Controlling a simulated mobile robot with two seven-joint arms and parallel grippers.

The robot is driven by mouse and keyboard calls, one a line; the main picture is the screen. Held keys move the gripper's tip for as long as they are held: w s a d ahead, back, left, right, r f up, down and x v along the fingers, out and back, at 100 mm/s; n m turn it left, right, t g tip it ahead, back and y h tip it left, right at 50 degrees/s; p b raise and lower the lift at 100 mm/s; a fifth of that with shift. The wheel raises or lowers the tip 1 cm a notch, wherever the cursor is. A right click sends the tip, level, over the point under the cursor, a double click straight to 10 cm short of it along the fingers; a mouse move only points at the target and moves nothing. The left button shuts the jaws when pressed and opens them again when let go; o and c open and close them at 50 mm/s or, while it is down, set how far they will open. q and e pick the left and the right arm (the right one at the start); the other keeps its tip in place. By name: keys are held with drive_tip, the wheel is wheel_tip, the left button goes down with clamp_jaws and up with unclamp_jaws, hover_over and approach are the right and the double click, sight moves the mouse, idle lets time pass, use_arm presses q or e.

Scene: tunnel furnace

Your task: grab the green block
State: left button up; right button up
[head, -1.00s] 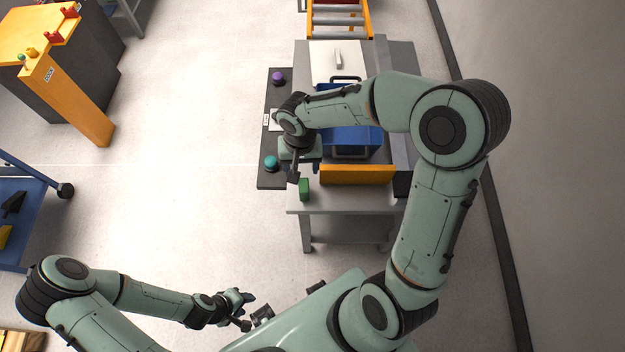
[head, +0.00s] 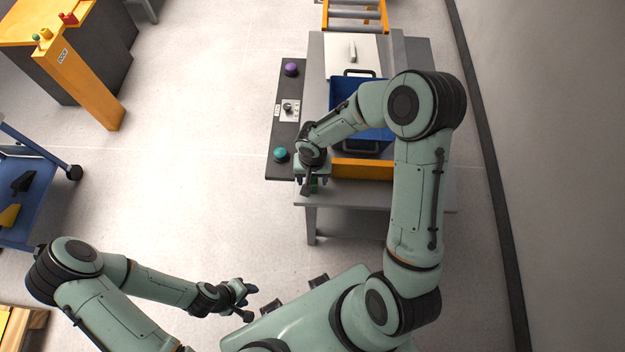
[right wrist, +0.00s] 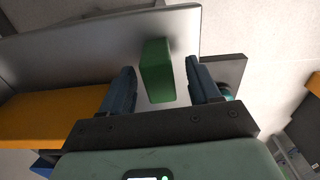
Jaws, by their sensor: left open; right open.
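The green block (right wrist: 157,72) stands on the grey table near its front edge. In the head view my right gripper (head: 311,187) covers most of the block, and only a little green (head: 315,184) shows. My right gripper is open. My left gripper (head: 247,303) is open and empty, low over the floor and away from the table.
An orange bar (head: 362,169) lies just right of my right gripper, with a blue bin (head: 345,88) behind it. A dark panel with a purple button (head: 291,69) and a teal button (head: 280,155) runs along the table's left side.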

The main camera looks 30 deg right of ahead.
drive_tip(key=shift+s+f, duration=0.1)
drive_tip(key=shift+c, duration=0.3)
drive_tip(key=c, duration=1)
